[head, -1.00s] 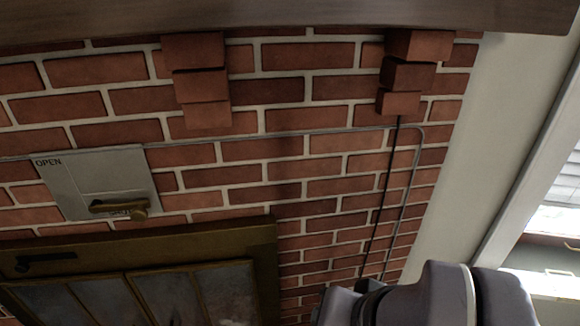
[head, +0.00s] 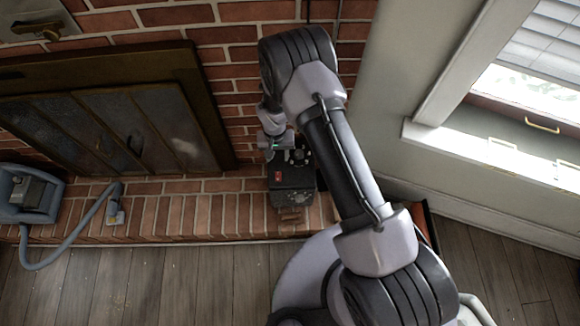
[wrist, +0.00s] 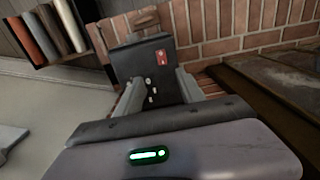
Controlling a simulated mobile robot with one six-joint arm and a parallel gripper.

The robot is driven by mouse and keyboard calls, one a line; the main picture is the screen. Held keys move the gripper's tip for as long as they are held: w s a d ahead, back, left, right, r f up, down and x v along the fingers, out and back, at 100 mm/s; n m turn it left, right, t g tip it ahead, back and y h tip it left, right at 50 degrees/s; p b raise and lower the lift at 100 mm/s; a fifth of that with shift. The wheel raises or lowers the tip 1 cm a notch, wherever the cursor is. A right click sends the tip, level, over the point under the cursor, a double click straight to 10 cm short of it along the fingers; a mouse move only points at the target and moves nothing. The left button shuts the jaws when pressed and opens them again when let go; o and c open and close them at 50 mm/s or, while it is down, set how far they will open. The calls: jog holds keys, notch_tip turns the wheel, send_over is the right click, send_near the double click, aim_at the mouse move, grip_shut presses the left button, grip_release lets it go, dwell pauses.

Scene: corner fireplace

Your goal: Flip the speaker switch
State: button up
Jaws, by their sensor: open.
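The speaker, a dark grey box (head: 292,188), stands on the brick hearth at the corner by the wall. A small red patch (head: 277,176) with a white mark shows on it; whether this is its switch I cannot tell. In the wrist view the speaker (wrist: 138,64) stands just beyond my gripper, with the red patch (wrist: 162,57) near its right edge and several small pale knobs on the nearer face. My gripper (wrist: 158,84) is open and empty, its two fingers spread in front of the speaker. In the head view my wrist hides part of the speaker's far side.
The brick hearth (head: 185,217) runs below the fireplace doors (head: 120,130). A blue-grey vacuum-like device (head: 28,195) with a hose sits at the left. A window (head: 520,110) is at the right. Books (wrist: 45,32) stand on a shelf in the wrist view.

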aim_at(278, 178)
notch_tip(278, 178, down, 17)
jog(key=b, duration=0.6)
jog(key=shift+a, duration=0.15)
jog(key=shift+c, duration=0.4)
